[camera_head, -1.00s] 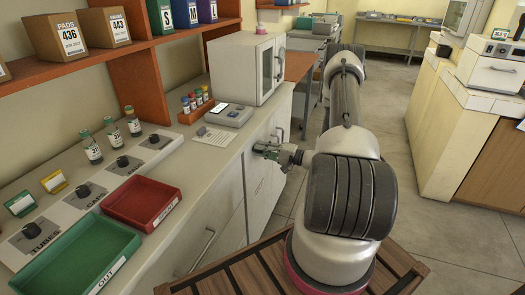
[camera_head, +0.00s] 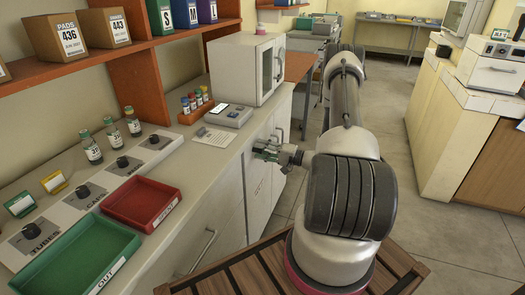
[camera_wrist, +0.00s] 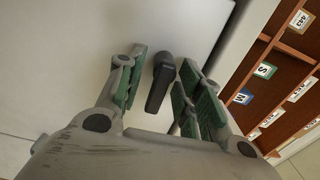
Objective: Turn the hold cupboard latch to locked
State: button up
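The black hold cupboard latch (camera_wrist: 160,82) shows in the wrist view as a short lever on a pale door panel (camera_wrist: 195,25). It lies between the green-padded fingers of my gripper (camera_wrist: 163,98), with a visible gap on each side. My gripper is open and does not appear to press on the lever. In the head view my gripper (camera_head: 266,151) is at the front of the white cupboard (camera_head: 257,190) under the counter. The latch is too small or hidden to make out there.
The counter (camera_head: 190,165) above holds a red tray (camera_head: 143,201), a green tray (camera_head: 75,256), several vials and a small white cabinet (camera_head: 240,68). A shelf with labelled boxes (camera_head: 58,35) is above. The floor (camera_head: 430,235) to the right is clear.

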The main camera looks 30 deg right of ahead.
jog(key=v, duration=1.2)
